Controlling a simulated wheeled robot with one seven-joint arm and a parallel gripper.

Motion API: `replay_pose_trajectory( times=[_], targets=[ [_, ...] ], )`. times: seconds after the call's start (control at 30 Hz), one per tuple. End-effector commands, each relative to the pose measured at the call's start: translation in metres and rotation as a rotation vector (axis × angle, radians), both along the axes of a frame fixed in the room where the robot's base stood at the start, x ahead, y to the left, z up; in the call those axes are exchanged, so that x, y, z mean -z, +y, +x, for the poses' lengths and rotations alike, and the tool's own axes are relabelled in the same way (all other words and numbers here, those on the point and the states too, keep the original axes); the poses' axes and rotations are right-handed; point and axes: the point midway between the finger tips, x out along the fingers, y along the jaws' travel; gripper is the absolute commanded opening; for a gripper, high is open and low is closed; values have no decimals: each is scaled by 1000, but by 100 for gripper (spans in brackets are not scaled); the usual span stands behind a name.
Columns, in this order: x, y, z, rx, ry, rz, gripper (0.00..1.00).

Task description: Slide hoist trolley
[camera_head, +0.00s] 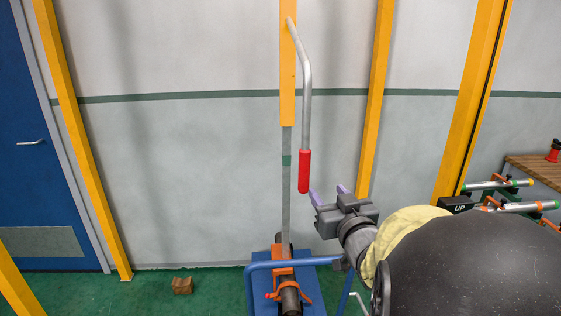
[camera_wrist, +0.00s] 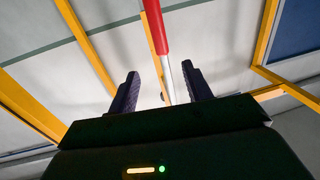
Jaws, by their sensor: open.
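A bent silver rod (camera_head: 306,92) with a red grip (camera_head: 304,171) at its lower end hangs beside a yellow upright piece (camera_head: 287,80). The trolley itself is not clearly seen; the rod's top runs up beside the yellow piece. My gripper (camera_head: 328,194) is open and empty, just right of the grip's lower end in the head view. In the wrist view, the red grip (camera_wrist: 155,28) and the silver rod (camera_wrist: 167,78) line up with the gap between my open fingers (camera_wrist: 161,88). I cannot tell how far in depth the grip is from them.
A grey strap (camera_head: 286,205) runs down to a dark pipe with orange clamps (camera_head: 284,262) on a blue cart (camera_head: 260,301). Yellow posts (camera_head: 377,90) stand along the wall. A bench with pipes (camera_head: 515,207) is at right. A brown block (camera_head: 182,286) lies on the green floor.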

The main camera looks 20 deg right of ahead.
Motion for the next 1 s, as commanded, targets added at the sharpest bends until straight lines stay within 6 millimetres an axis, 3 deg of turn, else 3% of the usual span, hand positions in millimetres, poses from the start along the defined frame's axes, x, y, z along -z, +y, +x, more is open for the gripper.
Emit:
replay_pose_trajectory(
  times=[0.87, 1.0],
  targets=[
    [-4, -7, 58, 0, 4, 3, 49],
    [-1, -10, 82, -1, 2, 2, 49]
  ],
)
